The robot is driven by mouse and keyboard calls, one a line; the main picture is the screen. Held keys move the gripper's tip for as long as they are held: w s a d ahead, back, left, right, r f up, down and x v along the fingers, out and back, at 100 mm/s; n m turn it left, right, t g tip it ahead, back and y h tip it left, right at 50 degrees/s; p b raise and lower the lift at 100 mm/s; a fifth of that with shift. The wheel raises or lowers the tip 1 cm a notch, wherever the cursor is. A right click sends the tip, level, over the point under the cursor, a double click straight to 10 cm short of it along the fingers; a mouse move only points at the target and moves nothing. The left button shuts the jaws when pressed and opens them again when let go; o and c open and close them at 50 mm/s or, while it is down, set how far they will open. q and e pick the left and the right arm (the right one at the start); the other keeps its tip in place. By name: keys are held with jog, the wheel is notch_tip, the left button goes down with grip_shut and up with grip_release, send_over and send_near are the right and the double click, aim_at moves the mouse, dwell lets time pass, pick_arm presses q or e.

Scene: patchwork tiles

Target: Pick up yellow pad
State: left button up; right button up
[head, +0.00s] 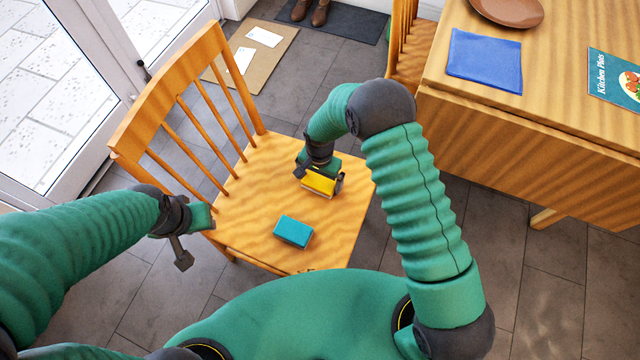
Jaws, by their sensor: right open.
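The yellow pad (319,183) is a small block on the wooden chair seat (262,205), toward its back right. My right gripper (320,184) is over the yellow pad from above, with its fingers open on either side of it. The gripper's body hides part of the pad's far side, and I cannot tell whether the fingers touch it. A teal block (293,232) lies on the seat nearer to me. My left gripper (190,240) is beside the chair's left edge, apart from both blocks.
The chair's slatted backrest (190,100) rises at the left of the seat. A wooden table (520,130) with a blue cloth (485,60), a brown plate (507,10) and a booklet (617,77) stands at the right. A second chair (405,50) is behind. The seat's front is mostly clear.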

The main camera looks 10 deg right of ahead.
jog(key=shift+a+f, duration=0.1)
jog(key=shift+f, duration=0.3)
jog(key=shift+r, duration=0.15)
jog(key=c, duration=0.5)
jog(key=shift+d, duration=0.2)
jog(key=c, duration=0.5)
jog(key=shift+a, duration=0.1)
jog(key=shift+c, duration=0.5)
jog(key=shift+r, duration=0.1)
